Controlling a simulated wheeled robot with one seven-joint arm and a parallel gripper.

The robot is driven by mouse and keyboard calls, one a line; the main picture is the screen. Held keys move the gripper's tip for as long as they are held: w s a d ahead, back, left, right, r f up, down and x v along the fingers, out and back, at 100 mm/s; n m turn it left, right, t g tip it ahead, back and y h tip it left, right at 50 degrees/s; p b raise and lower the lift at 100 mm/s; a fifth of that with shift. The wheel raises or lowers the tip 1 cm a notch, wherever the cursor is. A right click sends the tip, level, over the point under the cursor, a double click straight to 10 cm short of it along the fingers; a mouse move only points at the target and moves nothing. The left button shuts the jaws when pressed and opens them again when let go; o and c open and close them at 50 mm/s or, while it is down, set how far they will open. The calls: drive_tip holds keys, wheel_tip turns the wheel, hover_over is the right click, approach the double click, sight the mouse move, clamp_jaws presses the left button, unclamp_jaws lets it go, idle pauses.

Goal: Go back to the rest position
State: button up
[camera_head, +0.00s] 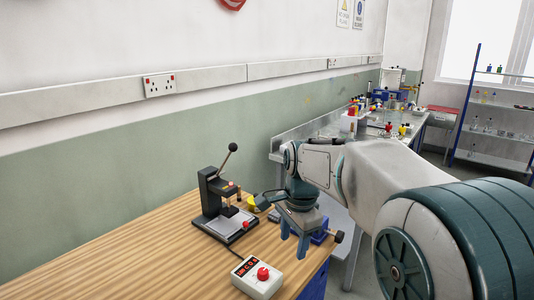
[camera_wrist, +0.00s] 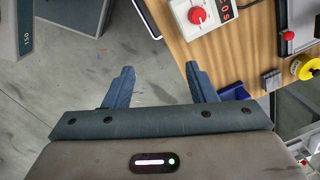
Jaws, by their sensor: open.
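My gripper (camera_head: 294,240) hangs beside the right part of the wooden table, at the end of my arm reaching in from the right in the head view. In the wrist view my gripper (camera_wrist: 160,82) has its two blue fingers spread apart with nothing between them. Beneath them are the grey floor and the table's edge. No object is held.
The wooden table (camera_head: 120,255) carries a black lever press (camera_head: 225,205) and a white control box with a red knob (camera_head: 258,277). A blue item (camera_head: 320,237) lies partly behind my gripper. A cluttered bench (camera_head: 390,125) and shelves (camera_head: 495,125) stand farther back.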

drive_tip(key=s+d+f+n, duration=0.1)
drive_tip(key=s+d+n, duration=0.2)
drive_tip(key=s, duration=0.3)
drive_tip(key=s+d+f+n+t, duration=0.1)
drive_tip(key=s+d+f+n, duration=0.1)
drive_tip(key=s+n, duration=0.3)
drive_tip(key=s+d+f+n+t, duration=0.1)
drive_tip(key=s+d+n, duration=0.3)
drive_tip(key=s, duration=0.4)
drive_tip(key=shift+s+f+h, duration=0.25)
drive_tip(key=shift+s+h, duration=0.05)
drive_tip(key=shift+h, duration=0.1)
drive_tip(key=shift+c, duration=0.3)
